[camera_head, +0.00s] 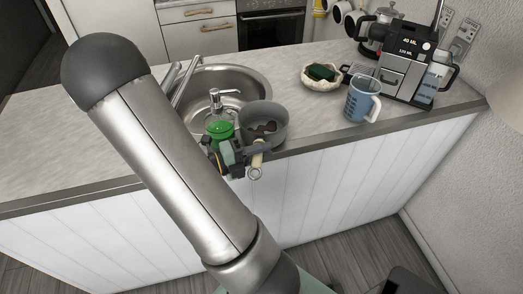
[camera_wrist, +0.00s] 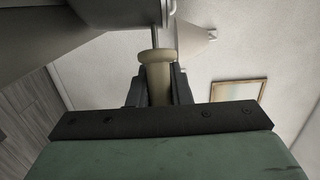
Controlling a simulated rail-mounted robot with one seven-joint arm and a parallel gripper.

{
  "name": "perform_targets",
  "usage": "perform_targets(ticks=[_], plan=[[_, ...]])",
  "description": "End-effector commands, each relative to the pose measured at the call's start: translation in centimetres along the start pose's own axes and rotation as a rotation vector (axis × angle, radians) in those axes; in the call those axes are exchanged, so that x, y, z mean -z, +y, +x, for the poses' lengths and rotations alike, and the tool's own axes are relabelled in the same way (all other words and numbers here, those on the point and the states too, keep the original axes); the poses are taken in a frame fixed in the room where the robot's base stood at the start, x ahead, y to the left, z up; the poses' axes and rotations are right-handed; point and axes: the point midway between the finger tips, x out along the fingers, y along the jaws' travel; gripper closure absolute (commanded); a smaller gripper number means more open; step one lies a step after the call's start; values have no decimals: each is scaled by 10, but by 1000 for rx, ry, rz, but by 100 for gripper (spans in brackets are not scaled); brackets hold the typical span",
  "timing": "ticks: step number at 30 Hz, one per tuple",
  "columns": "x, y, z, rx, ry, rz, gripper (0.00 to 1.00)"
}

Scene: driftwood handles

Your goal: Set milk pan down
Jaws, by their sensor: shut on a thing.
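The milk pan (camera_head: 271,118) is a small grey pan with dark patches inside, at the counter's near edge to the right of the sink. Its pale wooden handle (camera_head: 257,158) points toward me, past the edge. My gripper (camera_head: 250,160) is shut on this handle. In the wrist view the pale handle (camera_wrist: 156,75) stands between the two dark fingers of my gripper (camera_wrist: 158,88), with a metal rod joining it to the pan. I cannot tell whether the pan's base touches the counter (camera_head: 318,127).
A green soap bottle (camera_head: 220,125) stands just left of the pan, before the sink (camera_head: 232,82). To the right are a bowl with a green sponge (camera_head: 321,77), a blue measuring jug (camera_head: 362,97) and a coffee machine (camera_head: 405,68). Bare counter lies between pan and jug.

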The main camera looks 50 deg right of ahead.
Motion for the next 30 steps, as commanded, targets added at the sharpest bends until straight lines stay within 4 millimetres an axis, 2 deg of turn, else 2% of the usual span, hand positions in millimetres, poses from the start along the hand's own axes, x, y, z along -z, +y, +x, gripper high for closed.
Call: perform_targets(ticks=[12, 13, 15, 16, 30], plan=[[0, 8, 0, 1, 0, 2, 100], [0, 8, 0, 1, 0, 3, 79], [0, 8, 0, 1, 0, 3, 60], [0, 8, 0, 1, 0, 2, 57], [0, 9, -3, -1, -2, 0, 57]])
